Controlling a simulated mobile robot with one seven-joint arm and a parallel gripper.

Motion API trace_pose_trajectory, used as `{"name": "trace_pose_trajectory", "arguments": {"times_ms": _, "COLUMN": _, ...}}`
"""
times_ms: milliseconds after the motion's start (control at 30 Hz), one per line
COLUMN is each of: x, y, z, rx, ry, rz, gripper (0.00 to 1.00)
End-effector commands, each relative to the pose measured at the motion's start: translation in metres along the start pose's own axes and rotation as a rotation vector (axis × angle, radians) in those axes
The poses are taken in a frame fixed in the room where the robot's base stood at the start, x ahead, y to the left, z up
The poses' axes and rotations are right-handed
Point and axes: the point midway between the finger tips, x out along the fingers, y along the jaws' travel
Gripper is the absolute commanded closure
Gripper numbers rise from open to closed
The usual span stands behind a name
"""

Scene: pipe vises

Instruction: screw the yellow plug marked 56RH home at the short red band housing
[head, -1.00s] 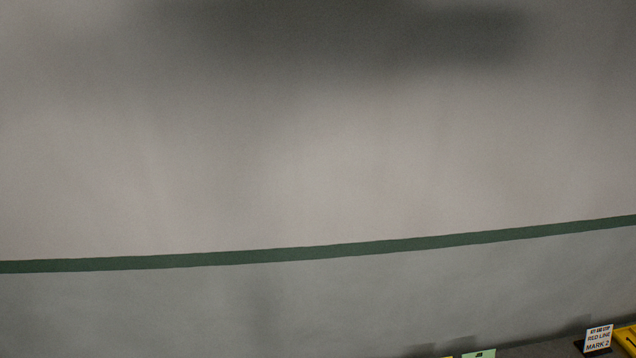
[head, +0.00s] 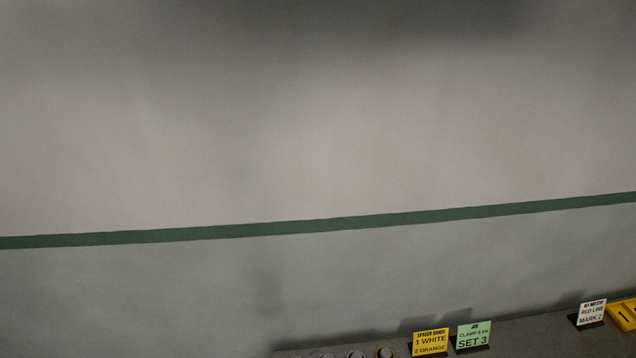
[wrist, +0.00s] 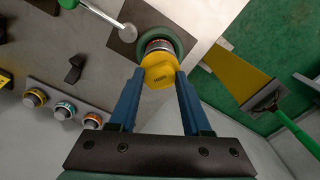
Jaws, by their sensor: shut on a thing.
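In the wrist view my gripper (wrist: 158,76), with two blue fingers, is shut on the yellow plug (wrist: 160,77). Small dark lettering shows on the plug's near face, too small to read surely. Directly beyond the plug is a round part with a silver and reddish band (wrist: 158,45), inside a dark green ring (wrist: 180,42). The plug is in line with it and overlaps it in the picture. I cannot tell how deep the plug sits or whether its thread is engaged. The head view shows neither gripper nor plug.
In the wrist view, several banded round pieces (wrist: 65,110) stand at left, near a black block (wrist: 75,68). Signs (head: 431,342) line the wall in the head view.

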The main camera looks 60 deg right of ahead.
Motion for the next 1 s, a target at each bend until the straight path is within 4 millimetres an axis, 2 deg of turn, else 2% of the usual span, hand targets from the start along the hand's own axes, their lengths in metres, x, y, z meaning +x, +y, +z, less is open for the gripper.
{"name": "trace_pose_trajectory", "arguments": {"times_ms": 600, "x": 0.011, "y": 0.0, "z": 0.0, "rx": 0.0, "ry": 0.0, "rz": 0.0, "gripper": 1.0}}
{"name": "trace_pose_trajectory", "arguments": {"times_ms": 633, "x": 0.011, "y": 0.0, "z": 0.0, "rx": 0.0, "ry": 0.0, "rz": 0.0, "gripper": 0.48}}
{"name": "trace_pose_trajectory", "arguments": {"times_ms": 800, "x": 0.01, "y": 0.0, "z": 0.0, "rx": 0.0, "ry": 0.0, "rz": 0.0, "gripper": 0.18}}
{"name": "trace_pose_trajectory", "arguments": {"times_ms": 1000, "x": 0.01, "y": 0.0, "z": 0.0, "rx": 0.0, "ry": 0.0, "rz": 0.0, "gripper": 0.17}}
